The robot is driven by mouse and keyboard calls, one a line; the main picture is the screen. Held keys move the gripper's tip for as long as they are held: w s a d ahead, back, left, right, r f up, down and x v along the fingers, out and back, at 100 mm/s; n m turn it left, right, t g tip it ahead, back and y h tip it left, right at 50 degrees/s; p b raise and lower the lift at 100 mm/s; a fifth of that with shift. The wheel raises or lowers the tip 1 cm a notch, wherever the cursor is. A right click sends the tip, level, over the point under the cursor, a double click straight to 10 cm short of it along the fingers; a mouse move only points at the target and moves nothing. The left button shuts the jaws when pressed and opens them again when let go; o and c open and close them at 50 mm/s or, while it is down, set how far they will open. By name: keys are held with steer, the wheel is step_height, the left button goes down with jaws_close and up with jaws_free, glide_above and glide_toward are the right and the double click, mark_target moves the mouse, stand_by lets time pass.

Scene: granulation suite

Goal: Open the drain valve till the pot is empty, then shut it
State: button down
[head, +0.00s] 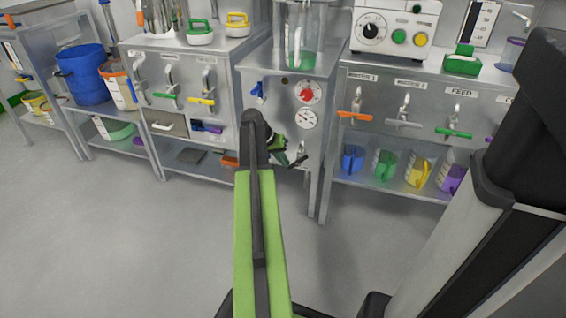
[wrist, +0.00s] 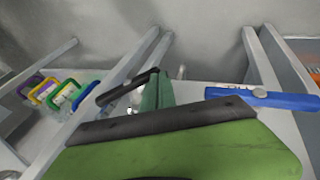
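The clear pot (head: 304,35) stands on top of the central metal cabinet, with a greenish tint low inside; its level is unclear. Below the red dial and white gauge, a silver drain valve (head: 301,151) with a dark handle sticks out of the cabinet front. In the wrist view a black bar handle (wrist: 126,88) lies across silver metal. My gripper (head: 283,156) is close beside this valve, at its left in the head view. One green finger shows against the bar in the wrist view; contact and opening are unclear.
A blue lever (head: 257,91) is on the same cabinet front and shows in the wrist view (wrist: 262,98). Several coloured jugs (head: 385,165) stand on the right lower shelf. Taps line both neighbouring cabinets. The grey floor (head: 120,240) in front is clear.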

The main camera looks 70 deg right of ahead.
steer(key=shift+s+f+b, duration=0.25)
steer(key=shift+f+b, duration=0.45)
steer(key=shift+f, duration=0.15)
steer(key=shift+s+f+b, duration=0.25)
steer(key=shift+f+b, duration=0.45)
steer(key=shift+f, duration=0.15)
steer(key=shift+s+f, duration=0.15)
stand_by(0.7)
steer(key=p+v, duration=1.4)
steer(key=v, duration=0.2)
steer(key=shift+r+p, duration=0.3)
steer(key=shift+r, duration=0.05)
steer(key=c, duration=2.2)
jaws_free()
steer(key=shift+w+a+r, duration=0.25)
steer(key=shift+w+r, duration=0.05)
